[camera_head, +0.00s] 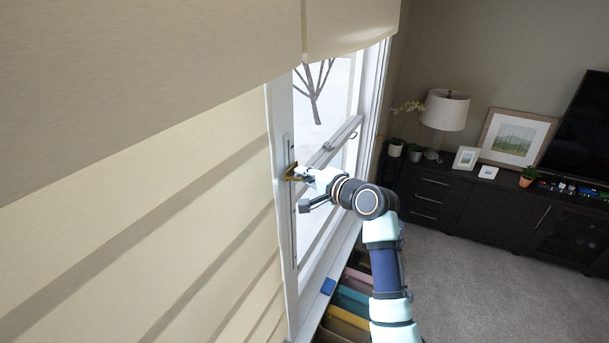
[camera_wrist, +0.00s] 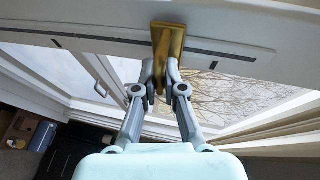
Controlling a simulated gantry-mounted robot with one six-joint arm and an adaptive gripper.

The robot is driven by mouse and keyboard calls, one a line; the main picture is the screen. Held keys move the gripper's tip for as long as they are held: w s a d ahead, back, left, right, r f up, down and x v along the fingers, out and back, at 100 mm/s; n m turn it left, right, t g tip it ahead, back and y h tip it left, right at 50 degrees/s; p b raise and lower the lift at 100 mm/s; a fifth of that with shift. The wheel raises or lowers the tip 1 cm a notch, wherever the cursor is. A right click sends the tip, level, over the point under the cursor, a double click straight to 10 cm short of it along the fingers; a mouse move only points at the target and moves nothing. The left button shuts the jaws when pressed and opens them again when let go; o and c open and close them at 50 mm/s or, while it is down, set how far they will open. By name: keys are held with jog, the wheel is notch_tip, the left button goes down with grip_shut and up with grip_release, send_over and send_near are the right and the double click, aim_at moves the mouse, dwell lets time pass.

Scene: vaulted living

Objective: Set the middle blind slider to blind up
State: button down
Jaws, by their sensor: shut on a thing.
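The middle blind slider is a brass-coloured piece (camera_head: 292,174) on a narrow upright track (camera_head: 288,148) on the white window post. It stands partway along the track, with track visible above and below it. In the wrist view the brass slider (camera_wrist: 169,36) crosses the dark track slot (camera_wrist: 225,51), and its stem comes down between my fingers. My gripper (camera_head: 301,174) is shut on this slider; the fingertips (camera_wrist: 160,70) press on its stem from both sides. The blind (camera_head: 345,22) over the window right of the post shows only at the top, leaving the glass below uncovered.
A large beige striped blind (camera_head: 180,215) hangs left of the post. A window rail (camera_head: 338,137) lies behind my gripper. Coloured bins (camera_head: 350,297) stand below the window. A dark cabinet (camera_head: 440,200) with a lamp (camera_head: 445,110) is at the right. Carpet (camera_head: 490,270) is clear.

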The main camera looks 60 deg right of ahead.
jog(key=shift+f, duration=0.15)
notch_tip(320, 180, down, 40)
jog(key=b, duration=2.5)
jog(key=shift+s, duration=0.1)
jog(key=c, duration=1.6)
grip_release()
jog(key=shift+f, duration=0.1)
jog(key=o, duration=0.3)
jog(key=shift+o, duration=0.3)
jog(key=shift+d+r, duration=0.1)
jog(key=shift+r, duration=0.1)
